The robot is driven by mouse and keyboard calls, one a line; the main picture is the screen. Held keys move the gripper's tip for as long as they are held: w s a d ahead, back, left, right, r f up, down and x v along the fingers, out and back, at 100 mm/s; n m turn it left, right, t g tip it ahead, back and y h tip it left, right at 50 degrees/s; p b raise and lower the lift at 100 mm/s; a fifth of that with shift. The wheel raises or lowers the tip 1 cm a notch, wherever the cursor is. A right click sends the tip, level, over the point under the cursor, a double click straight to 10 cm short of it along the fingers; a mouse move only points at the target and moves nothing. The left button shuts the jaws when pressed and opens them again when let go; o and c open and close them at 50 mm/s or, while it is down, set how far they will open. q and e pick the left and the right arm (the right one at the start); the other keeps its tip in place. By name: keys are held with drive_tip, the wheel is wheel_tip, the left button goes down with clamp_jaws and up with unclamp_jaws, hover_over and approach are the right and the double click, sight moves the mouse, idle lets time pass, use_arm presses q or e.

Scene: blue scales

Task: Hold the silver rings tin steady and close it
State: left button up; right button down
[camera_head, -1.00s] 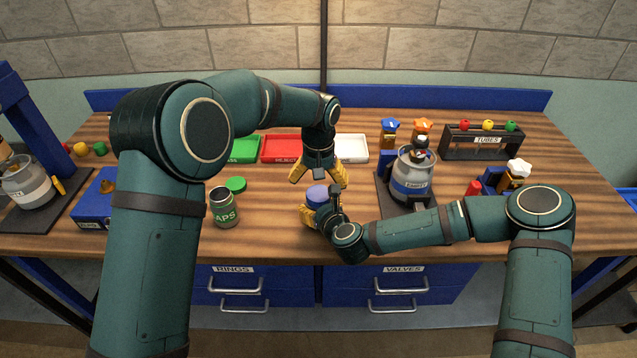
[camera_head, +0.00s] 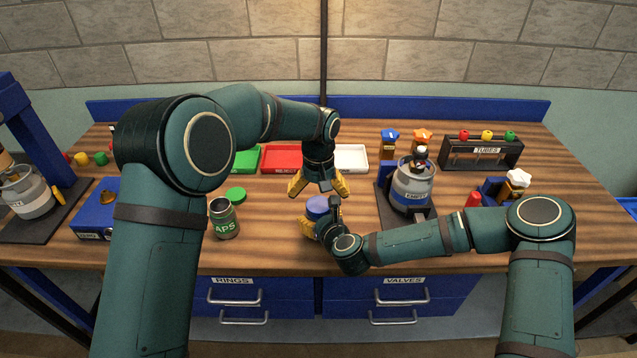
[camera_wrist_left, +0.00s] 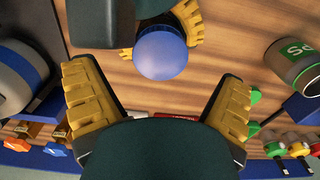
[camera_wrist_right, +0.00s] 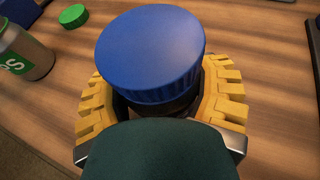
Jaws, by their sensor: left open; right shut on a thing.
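A round blue lid (camera_head: 317,206) sits on top of the tin held at the front middle of the bench. It shows from above in the left wrist view (camera_wrist_left: 161,55) and up close in the right wrist view (camera_wrist_right: 150,50). The tin's body is almost wholly hidden by the lid and fingers, and its label is not visible. My right gripper (camera_head: 313,225) is shut around the tin below the lid. My left gripper (camera_head: 319,189) points down, open and empty, above and slightly behind the lid, apart from it. I cannot tell how tightly the lid sits.
An open CAPS tin (camera_head: 225,219) stands to the left, with a green lid (camera_head: 236,195) behind it. Green (camera_head: 246,158), red (camera_head: 282,157) and white (camera_head: 351,158) trays lie behind. A grey canister (camera_head: 411,187) on a dark stand is close on the right.

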sight(318, 204)
use_arm(q)
drive_tip(key=shift+f, duration=2.05)
drive_tip(key=c, duration=1.3)
drive_tip(key=shift+m, duration=1.6)
drive_tip(key=shift+c, duration=0.2)
drive_tip(key=o, duration=1.2)
drive_tip(key=shift+o, duration=0.2)
